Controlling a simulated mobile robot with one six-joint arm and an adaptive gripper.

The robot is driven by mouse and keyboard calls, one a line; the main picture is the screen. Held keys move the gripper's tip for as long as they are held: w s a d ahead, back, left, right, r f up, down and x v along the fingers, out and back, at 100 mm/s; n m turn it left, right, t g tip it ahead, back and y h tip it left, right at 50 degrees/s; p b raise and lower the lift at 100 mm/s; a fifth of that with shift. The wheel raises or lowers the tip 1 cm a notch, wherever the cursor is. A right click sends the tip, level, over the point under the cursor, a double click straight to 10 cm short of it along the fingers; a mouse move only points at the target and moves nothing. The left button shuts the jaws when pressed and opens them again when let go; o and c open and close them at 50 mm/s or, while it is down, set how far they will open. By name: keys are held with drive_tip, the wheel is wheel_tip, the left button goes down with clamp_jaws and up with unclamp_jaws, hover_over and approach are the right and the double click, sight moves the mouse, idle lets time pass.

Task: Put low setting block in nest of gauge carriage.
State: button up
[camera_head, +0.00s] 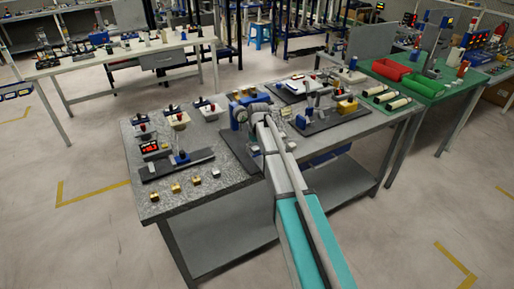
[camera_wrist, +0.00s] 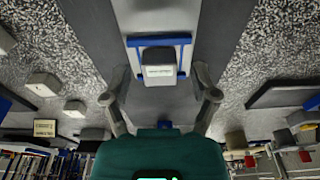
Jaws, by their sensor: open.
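In the wrist view a pale grey block with a white label (camera_wrist: 159,70) lies between my fingers. The label is too small to read, so I cannot tell if it is the low setting block. It sits at a blue-edged grey carriage (camera_wrist: 131,42) on a dark base (camera_wrist: 228,30); whether it is fully down in the nest is unclear. My gripper (camera_wrist: 161,97) is open, with one finger on each side and gaps to the block. In the head view my gripper (camera_head: 259,112) is over the dark base (camera_head: 237,152), and my arm hides the carriage.
Another dark-plate fixture (camera_head: 325,118) stands right of my arm. Speckled bench top (camera_head: 228,192) is clear nearby.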

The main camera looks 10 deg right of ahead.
sight(258, 154)
wheel_tip(258, 154, up, 12)
drive_tip(key=s+p, duration=0.1)
drive_tip(key=p, duration=1)
drive_tip(key=shift+s+d+p, duration=0.3)
drive_tip(key=shift+s+p, duration=0.05)
drive_tip(key=shift+p, duration=0.05)
drive_tip(key=shift+s, duration=0.1)
drive_tip(key=s+m+g, duration=0.1)
drive_tip(key=s+m, duration=0.2)
drive_tip(key=s, duration=2.4)
drive_tip(key=shift+s+f+m+g+h, duration=0.2)
drive_tip(key=shift+m+g+h, duration=0.1)
drive_tip(key=shift+g, duration=0.1)
